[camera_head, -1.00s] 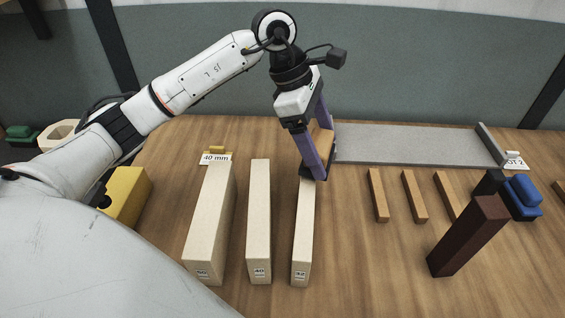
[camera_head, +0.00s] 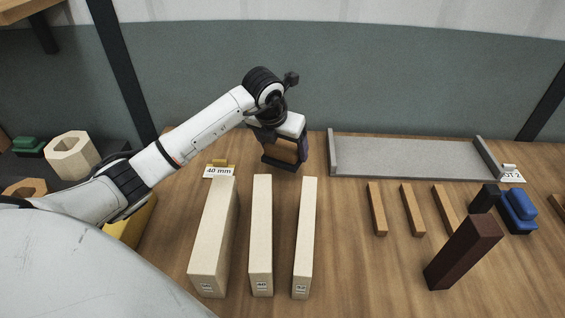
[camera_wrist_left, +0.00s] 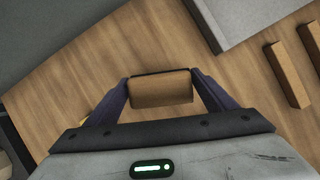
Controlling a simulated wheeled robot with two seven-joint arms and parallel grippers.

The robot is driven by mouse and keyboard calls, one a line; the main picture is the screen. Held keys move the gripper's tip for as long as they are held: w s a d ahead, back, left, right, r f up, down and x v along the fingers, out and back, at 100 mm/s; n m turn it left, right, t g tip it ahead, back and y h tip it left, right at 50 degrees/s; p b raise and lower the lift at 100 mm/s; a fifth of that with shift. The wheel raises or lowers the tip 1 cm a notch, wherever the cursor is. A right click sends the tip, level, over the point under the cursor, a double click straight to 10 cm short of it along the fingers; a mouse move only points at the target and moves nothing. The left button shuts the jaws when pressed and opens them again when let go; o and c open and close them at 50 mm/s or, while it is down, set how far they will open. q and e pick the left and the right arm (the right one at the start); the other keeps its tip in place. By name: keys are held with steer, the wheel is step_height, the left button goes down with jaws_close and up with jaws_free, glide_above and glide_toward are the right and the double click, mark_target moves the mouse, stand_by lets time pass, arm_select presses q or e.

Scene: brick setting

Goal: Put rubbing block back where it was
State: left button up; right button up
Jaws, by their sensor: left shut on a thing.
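My left gripper (camera_head: 288,160) is shut on a brown wooden rubbing block (camera_head: 279,151), with a dark edge along its lower side. It is behind the far ends of the pale beams, left of the grey tray. In the left wrist view the block (camera_wrist_left: 161,90) spans the space between the two purple fingers of the gripper (camera_wrist_left: 161,92). Wooden tabletop shows around it; whether the block touches the table I cannot tell. My right gripper is in neither view.
Three pale beams (camera_head: 262,235) lie in front of the gripper. A "40 mm" card (camera_head: 219,171) is at left. The grey tray (camera_head: 410,157), several brown strips (camera_head: 412,210), a dark red-brown block (camera_head: 463,250) and a blue object (camera_head: 519,208) are at right.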

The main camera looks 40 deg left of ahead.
mark_target(279, 150)
arm_select(q)
steer(key=shift+f, duration=2.55)
steer(key=shift+f, duration=0.1)
steer(key=o, duration=1.4)
steer(key=shift+r+p, duration=0.4)
steer(key=shift+r, duration=0.1)
steer(key=v, duration=0.6)
steer(key=shift+s+r, duration=0.25)
steer(key=shift+s, duration=0.05)
